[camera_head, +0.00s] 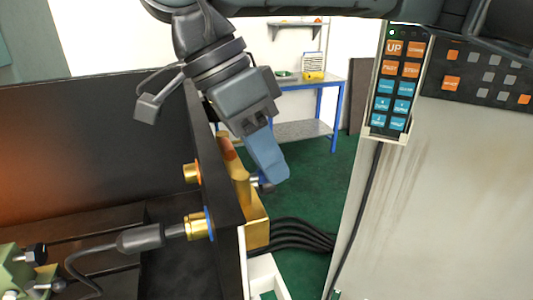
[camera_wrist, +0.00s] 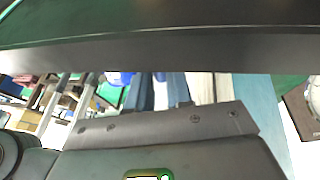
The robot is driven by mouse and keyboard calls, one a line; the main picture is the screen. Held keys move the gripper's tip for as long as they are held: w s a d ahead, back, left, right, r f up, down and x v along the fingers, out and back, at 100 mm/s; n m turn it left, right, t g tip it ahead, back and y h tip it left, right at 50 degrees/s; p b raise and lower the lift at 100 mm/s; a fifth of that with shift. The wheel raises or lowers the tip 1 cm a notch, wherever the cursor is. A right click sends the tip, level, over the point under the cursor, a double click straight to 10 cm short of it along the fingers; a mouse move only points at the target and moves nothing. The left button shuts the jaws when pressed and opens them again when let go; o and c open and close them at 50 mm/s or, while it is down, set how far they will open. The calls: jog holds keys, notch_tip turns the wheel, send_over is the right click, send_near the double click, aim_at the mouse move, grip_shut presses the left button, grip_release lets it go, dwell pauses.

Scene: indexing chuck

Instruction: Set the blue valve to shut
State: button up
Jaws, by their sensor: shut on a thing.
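In the wrist view the gripper's dark body fills the bottom, and I cannot clearly make out the lever there.
A dark panel (camera_head: 215,170) stands close left of my gripper, with an orange-ringed brass fitting (camera_head: 190,173) and a blue-ringed one (camera_head: 197,226) holding a hose. A button pendant (camera_head: 396,85) hangs on the pale machine at right. A blue workbench (camera_head: 310,83) stands behind.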

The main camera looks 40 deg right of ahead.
grip_shut()
jog(key=shift+b, duration=0.3)
jog(key=m+b, duration=0.1)
jog(key=m, duration=0.1)
jog(key=s+m+g+y+b, duration=0.1)
jog(key=m, duration=0.1)
jog(key=shift+a+f+b, duration=0.15)
jog(key=shift+a+b, duration=0.05)
jog(key=shift+b, duration=0.2)
jog(key=m+y+b, duration=0.1)
jog(key=m, duration=0.2)
jog(key=s+a+m+y+b, duration=0.1)
jog(key=m+b, duration=0.1)
jog(key=m, duration=0.1)
jog(key=a+m+y+b, duration=0.1)
jog(key=m+y+b, duration=0.1)
jog(key=m, duration=0.1)
jog(key=shift+s, duration=0.35)
jog(key=shift+a+m+y+b, duration=0.3)
jog(key=shift+m+y+b, duration=0.1)
jog(key=shift+m, duration=0.45)
jog(key=shift+a+m+y+b, duration=0.25)
jog(key=shift+m+y+b, duration=0.15)
jog(key=shift+m, duration=0.45)
jog(key=shift+r, duration=0.2)
